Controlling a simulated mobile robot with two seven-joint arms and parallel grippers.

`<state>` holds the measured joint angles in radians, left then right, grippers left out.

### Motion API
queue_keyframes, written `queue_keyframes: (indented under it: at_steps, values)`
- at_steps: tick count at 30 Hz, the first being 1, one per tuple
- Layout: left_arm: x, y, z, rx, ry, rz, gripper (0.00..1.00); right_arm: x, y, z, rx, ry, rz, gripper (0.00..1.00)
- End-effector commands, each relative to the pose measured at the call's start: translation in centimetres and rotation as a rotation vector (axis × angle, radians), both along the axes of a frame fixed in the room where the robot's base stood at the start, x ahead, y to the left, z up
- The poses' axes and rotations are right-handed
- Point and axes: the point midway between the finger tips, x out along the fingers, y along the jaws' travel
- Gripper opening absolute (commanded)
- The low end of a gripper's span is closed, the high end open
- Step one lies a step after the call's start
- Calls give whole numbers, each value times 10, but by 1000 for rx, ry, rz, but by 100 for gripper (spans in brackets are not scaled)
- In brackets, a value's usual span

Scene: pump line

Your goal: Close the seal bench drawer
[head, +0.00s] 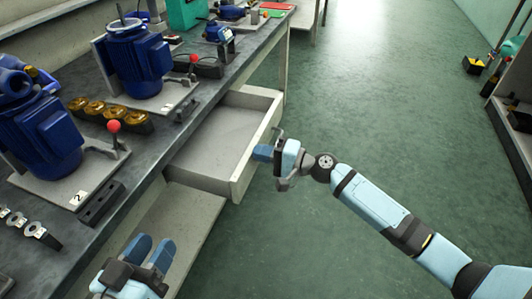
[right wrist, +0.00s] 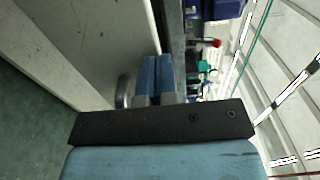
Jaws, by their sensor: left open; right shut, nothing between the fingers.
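The seal bench drawer (head: 222,137) is pulled out from under the bench top, and its inside looks empty. Its pale front panel (head: 247,165) faces the aisle, with a metal handle (head: 281,133) on it. The panel (right wrist: 85,40) and handle (right wrist: 122,92) also show in the right wrist view. My right gripper (head: 260,152) is shut and empty, its blue fingers (right wrist: 155,72) beside the handle at the drawer front. I cannot tell whether they touch it. My left gripper (head: 150,252) is open and empty, low beside the bench's near part.
The bench top (head: 185,135) carries blue pumps (head: 135,62), a red-knobbed lever (head: 113,127), brass parts (head: 95,107) and metal rings (head: 35,229). A lower shelf (head: 170,225) lies under the drawer. The green floor (head: 340,120) to the right is clear. A shelf unit (head: 515,130) stands at the far right.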

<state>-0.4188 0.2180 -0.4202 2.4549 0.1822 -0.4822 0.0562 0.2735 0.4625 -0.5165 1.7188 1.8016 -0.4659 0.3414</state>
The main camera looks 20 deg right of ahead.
Motion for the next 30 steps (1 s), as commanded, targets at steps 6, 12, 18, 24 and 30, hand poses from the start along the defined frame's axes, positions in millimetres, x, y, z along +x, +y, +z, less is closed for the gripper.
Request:
queue_keyframes:
  at_steps: [6,12,18,24,30]
  values:
    - [0,0,0,-1,-2,0,43,27,41,1,5,-2,2,0]
    - [0,0,-10,9,19,-5,43,56,86,0,4,-1,3,0]
    - [-1,-1,-23,29,54,-19,43,80,120,-1,2,-2,2,0]
    - [4,1,-17,51,4,-16,43,93,138,0,1,-1,1,0]
    - [5,2,-13,55,-12,-16,43,96,142,0,0,0,0,0]
